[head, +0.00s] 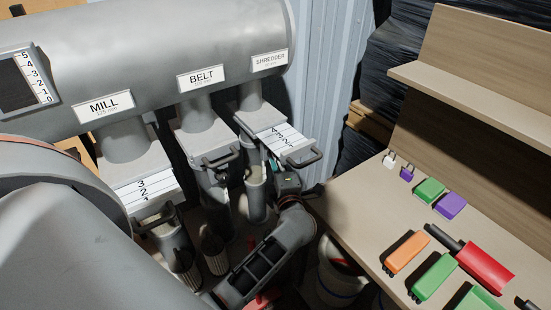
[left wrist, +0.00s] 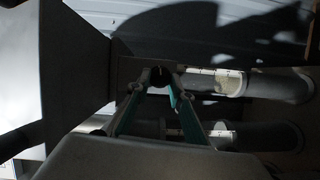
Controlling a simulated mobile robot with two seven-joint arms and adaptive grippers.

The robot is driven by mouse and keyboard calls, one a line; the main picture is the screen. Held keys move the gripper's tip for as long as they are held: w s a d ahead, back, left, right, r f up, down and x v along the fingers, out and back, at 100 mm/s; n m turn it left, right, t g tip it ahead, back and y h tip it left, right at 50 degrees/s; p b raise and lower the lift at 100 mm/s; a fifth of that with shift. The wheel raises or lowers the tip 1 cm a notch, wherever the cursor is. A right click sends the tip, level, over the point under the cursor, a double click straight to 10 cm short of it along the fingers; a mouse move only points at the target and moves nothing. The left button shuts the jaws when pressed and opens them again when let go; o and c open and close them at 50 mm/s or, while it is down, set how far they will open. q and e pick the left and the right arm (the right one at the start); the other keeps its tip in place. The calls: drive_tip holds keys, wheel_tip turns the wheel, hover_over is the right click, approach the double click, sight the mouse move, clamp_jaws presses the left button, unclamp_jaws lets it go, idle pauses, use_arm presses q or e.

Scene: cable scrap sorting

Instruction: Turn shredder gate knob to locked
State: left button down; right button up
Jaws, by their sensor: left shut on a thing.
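The shredder gate (head: 280,137), with a numbered white plate and a dark handle, hangs under the grey drum at the label "SHREDDER" (head: 270,62). My left gripper (head: 288,183) is just below this gate, beside the grey pipe under it. In the left wrist view, its teal-sided fingers (left wrist: 161,84) close in on a small dark round knob (left wrist: 160,75). The gripper is shut on this knob. The fingers hide much of the knob, and I cannot tell its turn angle. My right gripper is not in view.
The belt gate (head: 208,143) and mill gate (head: 140,190) with their handles stand left of the shredder gate. A white bucket (head: 338,275) stands below.

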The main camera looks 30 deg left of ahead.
use_arm(q)
drive_tip(key=shift+m+g, duration=0.4)
drive_tip(key=shift+m, duration=0.4)
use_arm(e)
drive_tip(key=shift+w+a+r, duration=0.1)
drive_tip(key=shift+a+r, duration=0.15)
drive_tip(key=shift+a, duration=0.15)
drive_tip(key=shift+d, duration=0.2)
use_arm(q)
drive_tip(key=c, duration=1.8)
unclamp_jaws()
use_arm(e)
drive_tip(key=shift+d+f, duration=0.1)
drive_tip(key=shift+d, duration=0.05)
